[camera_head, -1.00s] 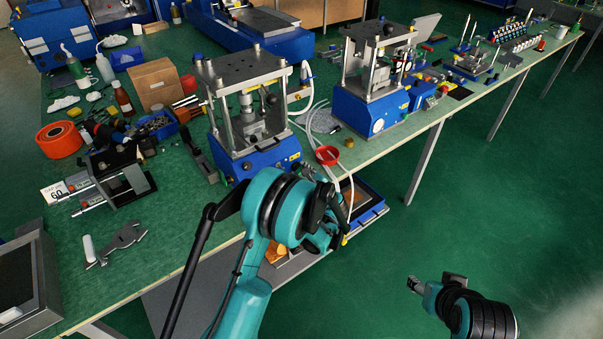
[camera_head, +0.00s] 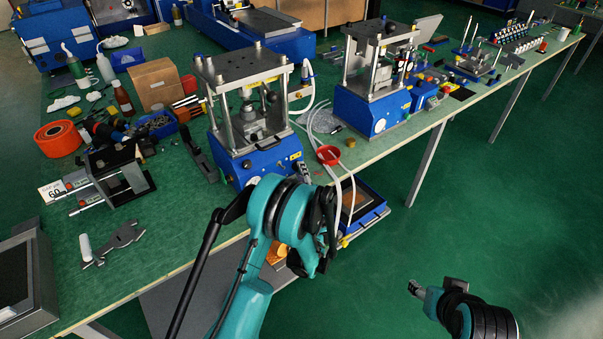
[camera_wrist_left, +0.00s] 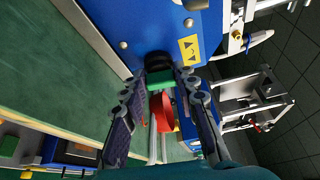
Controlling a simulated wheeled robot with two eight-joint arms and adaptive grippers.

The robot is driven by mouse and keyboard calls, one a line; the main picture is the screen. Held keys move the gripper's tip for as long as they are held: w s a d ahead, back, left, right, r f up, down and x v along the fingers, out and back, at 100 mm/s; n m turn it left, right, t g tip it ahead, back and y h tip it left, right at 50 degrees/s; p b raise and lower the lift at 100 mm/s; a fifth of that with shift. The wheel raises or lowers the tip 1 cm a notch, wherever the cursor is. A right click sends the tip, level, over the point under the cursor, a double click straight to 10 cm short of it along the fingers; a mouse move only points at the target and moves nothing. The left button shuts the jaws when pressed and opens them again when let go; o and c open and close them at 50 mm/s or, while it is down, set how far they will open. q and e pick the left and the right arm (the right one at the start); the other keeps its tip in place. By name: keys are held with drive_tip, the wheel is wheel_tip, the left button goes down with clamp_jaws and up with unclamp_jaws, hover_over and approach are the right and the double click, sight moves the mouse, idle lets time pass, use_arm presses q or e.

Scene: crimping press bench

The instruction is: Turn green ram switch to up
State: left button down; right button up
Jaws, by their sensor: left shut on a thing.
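The blue-based press (camera_head: 243,176) stands on the bench edge, behind my left arm in the head view. In the left wrist view its blue front panel (camera_wrist_left: 165,22) fills the top. The green ram switch (camera_wrist_left: 160,79) shows there, with a round black collar (camera_wrist_left: 158,59) against the panel. My left gripper (camera_wrist_left: 162,76) is shut on the green switch, its fingertips on either side. In the head view my left gripper (camera_head: 305,171) is mostly hidden by its arm, and the switch cannot be made out. My right gripper (camera_head: 414,288) is over the floor, away from the bench, too small to read.
A red funnel (camera_head: 328,155) and pale hoses (camera_head: 339,190) hang close to the right of the switch. A second blue press (camera_head: 372,112) stands farther right. A blue tray (camera_head: 372,216) is below the bench edge. The floor at right is clear.

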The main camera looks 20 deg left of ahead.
use_arm(q)
drive_tip(key=shift+f+n, duration=0.1)
drive_tip(key=shift+n, duration=0.5)
drive_tip(key=shift+n+t, duration=0.3)
drive_tip(key=c, duration=1.2)
unclamp_jaws()
drive_tip(key=shift+o, duration=0.2)
